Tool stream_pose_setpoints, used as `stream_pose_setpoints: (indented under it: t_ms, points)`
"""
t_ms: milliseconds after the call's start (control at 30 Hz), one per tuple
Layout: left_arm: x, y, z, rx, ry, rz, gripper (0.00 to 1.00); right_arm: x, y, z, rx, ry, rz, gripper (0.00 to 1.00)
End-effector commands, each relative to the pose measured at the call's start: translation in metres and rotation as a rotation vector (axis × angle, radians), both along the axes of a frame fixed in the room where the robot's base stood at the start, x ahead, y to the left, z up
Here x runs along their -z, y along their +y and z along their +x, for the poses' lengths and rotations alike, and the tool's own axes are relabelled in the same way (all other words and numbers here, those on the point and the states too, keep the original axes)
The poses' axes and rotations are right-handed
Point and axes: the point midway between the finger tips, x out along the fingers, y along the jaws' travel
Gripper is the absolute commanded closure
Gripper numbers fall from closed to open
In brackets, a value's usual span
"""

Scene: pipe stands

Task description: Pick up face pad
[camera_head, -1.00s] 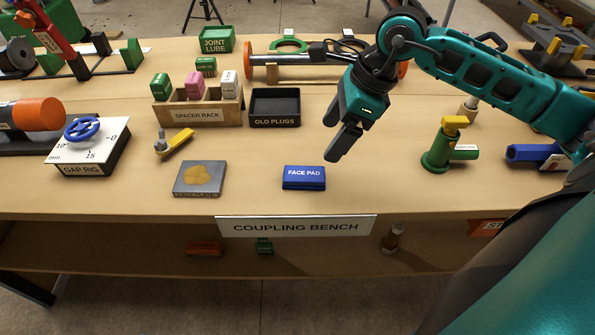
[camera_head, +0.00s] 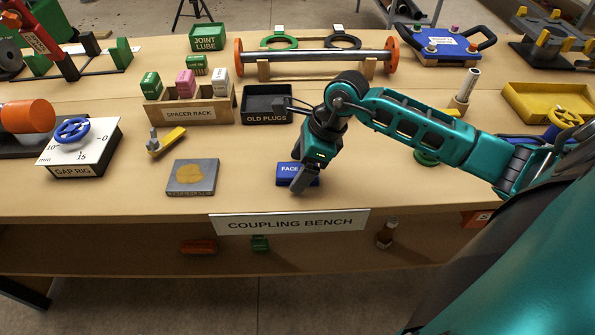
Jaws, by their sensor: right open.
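The face pad (camera_head: 287,172) is a small blue block with white lettering, lying on the bench near its front edge. My right gripper (camera_head: 299,188) points down at it, and its fingers cover the right part of the pad and of its label. The jaws are open. I cannot tell whether the fingers touch the pad or are just above it. My left gripper is not in view.
A grey plate (camera_head: 192,177) with a tan patch lies left of the pad. The black old plugs tray (camera_head: 267,117) and the wooden spacer rack (camera_head: 190,114) stand behind. Bare bench top separates these from the pad. The coupling bench sign (camera_head: 290,222) hangs at the front edge.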

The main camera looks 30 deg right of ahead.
Motion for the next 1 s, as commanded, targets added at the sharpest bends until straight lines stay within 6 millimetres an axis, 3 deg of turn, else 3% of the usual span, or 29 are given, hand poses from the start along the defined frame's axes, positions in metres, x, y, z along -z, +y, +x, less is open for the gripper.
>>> stream_pose_setpoints:
  t_ms: [1000]
  points:
    - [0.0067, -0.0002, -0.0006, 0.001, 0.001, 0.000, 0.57, 0.0045, 0.0000, -0.0003, 0.000, 0.000, 0.000, 0.17]
